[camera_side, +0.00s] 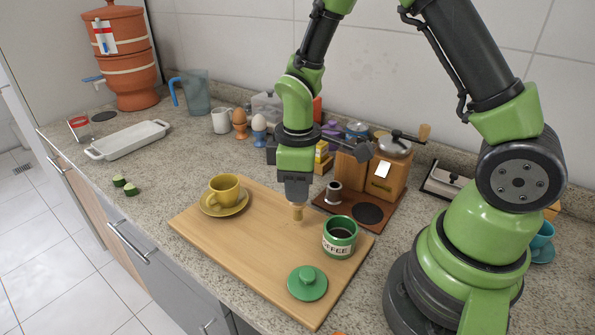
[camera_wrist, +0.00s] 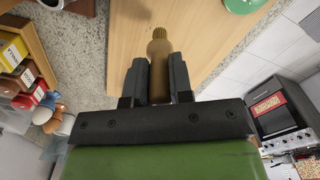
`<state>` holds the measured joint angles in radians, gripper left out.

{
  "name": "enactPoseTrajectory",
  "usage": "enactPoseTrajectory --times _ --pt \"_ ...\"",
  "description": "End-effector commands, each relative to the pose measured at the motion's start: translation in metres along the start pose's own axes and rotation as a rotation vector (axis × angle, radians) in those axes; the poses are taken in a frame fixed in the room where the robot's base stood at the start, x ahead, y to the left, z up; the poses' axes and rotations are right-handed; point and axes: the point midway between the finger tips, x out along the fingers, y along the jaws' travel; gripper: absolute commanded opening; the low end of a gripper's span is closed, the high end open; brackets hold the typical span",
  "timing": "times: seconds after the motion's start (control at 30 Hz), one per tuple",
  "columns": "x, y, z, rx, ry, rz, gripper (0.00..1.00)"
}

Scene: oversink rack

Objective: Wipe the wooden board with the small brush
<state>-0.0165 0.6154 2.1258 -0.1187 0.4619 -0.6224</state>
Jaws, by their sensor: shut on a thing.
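The wooden board (camera_side: 255,250) lies on the counter and also fills the upper middle of the wrist view (camera_wrist: 200,35). My gripper (camera_wrist: 160,82) is shut on the small brush (camera_wrist: 159,48), a light brown piece that sticks out past the fingertips.
On the board stand a yellow cup on a saucer (camera_side: 225,193), a green coffee canister (camera_side: 340,238) and its green lid (camera_side: 307,283). Behind are a wooden grinder (camera_side: 372,180), egg cups (camera_side: 240,124) and boxes. A white tray (camera_side: 128,140) lies left. The board's front left is clear.

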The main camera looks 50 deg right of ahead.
Motion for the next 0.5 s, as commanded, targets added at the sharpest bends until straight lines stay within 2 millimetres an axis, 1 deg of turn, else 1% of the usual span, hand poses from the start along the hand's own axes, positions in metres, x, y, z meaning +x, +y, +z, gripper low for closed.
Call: enactPoseTrajectory --times 0.03,0.27,0.3,0.33,0.4,0.5 --pt "0.005 -0.001 0.001 0.001 -0.004 -0.003 0.00" --pt "0.027 0.000 0.001 0.000 -0.004 -0.002 0.00" --pt "0.033 -0.001 0.001 0.000 -0.005 -0.003 0.00" --pt "0.036 0.001 -0.002 0.001 -0.002 -0.002 0.00" --pt "0.031 0.005 -0.009 0.000 0.003 0.002 0.00" --pt "0.030 0.009 -0.016 0.000 0.003 0.001 0.00"
